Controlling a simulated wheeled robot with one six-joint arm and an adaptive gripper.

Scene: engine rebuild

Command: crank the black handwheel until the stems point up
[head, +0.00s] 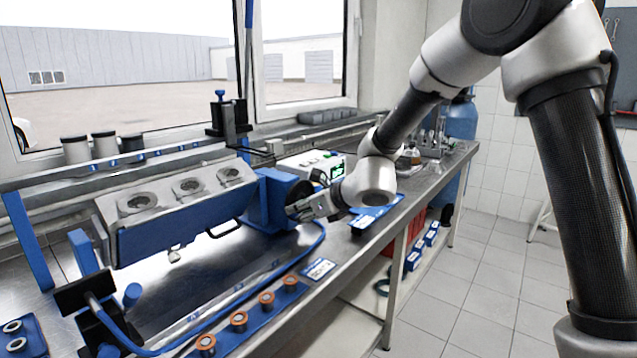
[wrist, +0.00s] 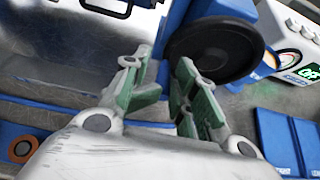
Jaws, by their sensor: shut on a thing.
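The black handwheel (head: 302,194) is on the blue housing (head: 268,200) at the right end of the cylinder head (head: 165,225). In the wrist view the handwheel (wrist: 215,50) is a dark disc beside my fingertips. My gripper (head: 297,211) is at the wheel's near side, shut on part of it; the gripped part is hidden. In the wrist view my gripper (wrist: 160,66) has its green-padded fingers apart at the wheel's edge. The head is tilted, its face with several round chambers turned upward. A small stem-like piece (head: 175,257) points down below it.
A blue tray (head: 255,318) with several copper-coloured rings lies at the bench's front. A white device with a green screen (head: 337,171) stands behind my gripper. Dark-topped cylinders (head: 104,145) stand by the window. A blue post (head: 25,230) stands at left.

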